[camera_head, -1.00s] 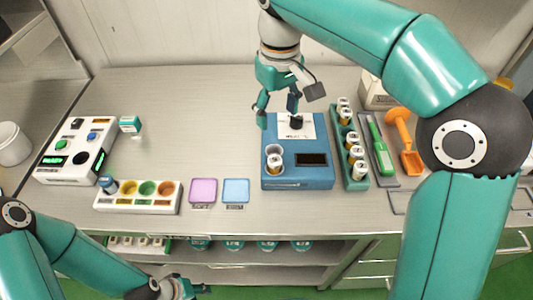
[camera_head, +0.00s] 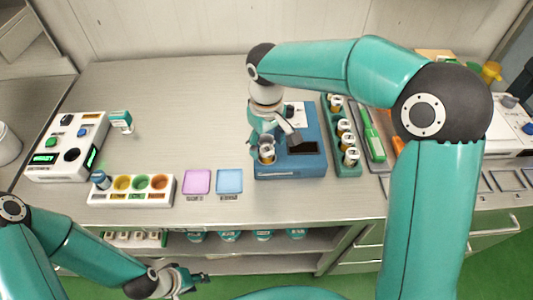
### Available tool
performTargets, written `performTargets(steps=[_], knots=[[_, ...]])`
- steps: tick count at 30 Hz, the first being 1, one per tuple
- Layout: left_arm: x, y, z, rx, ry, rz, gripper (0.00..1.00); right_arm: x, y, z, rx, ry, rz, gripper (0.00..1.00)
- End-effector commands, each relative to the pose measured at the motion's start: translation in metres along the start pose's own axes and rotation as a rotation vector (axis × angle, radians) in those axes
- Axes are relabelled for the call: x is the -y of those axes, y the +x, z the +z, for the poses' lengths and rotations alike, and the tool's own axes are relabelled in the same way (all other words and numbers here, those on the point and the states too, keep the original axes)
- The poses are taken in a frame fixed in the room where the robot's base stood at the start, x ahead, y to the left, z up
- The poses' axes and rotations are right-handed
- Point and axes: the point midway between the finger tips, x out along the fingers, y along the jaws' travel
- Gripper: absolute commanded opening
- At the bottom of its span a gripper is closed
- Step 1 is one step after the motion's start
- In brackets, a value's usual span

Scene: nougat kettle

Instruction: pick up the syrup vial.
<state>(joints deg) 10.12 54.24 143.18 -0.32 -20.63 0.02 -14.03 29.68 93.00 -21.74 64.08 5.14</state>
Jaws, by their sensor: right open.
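A small amber vial with a white label (camera_head: 268,156) stands in the round holder at the front left of the blue device (camera_head: 290,170). Several similar vials (camera_head: 345,127) stand in the green rack (camera_head: 348,170) just right of it. The labels are too small to read, so I cannot tell which one is the syrup vial. My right gripper (camera_head: 267,149) is open and pointing down at the vial in the blue device, its fingers beside the top; contact is unclear. My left gripper (camera_head: 200,277) is low in front of the counter, away from the vials; its jaws are unclear.
A white tray with coloured wells (camera_head: 130,198) and a dark vial (camera_head: 101,180) is at the left, with pink (camera_head: 197,181) and blue (camera_head: 229,181) pads beside it. A white machine (camera_head: 55,165) stands further left. The counter's back middle is clear.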

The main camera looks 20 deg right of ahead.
Motion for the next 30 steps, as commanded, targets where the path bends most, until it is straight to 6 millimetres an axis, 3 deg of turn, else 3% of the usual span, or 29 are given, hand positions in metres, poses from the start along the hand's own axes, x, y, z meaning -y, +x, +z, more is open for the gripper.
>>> performTargets(steps=[6, 13, 25, 30], knots=[[-0.002, -0.005, 0.000, 0.000, 0.000, 0.000, 0.40, 0.000, 0.023, 0.000, 0.001, 0.001, -0.001, 0.66], [-0.002, -0.005, 0.000, 0.000, 0.000, 0.000, 0.40, 0.000, 0.025, 0.000, -0.001, 0.000, -0.001, 0.66], [-0.002, -0.005, 0.000, 0.000, 0.000, 0.000, 0.40, 0.000, 0.024, 0.000, -0.001, 0.000, -0.001, 0.01], [-0.002, -0.005, 0.000, 0.000, 0.000, 0.000, 0.40, 0.000, 0.024, 0.000, -0.001, 0.000, -0.001, 0.00]])
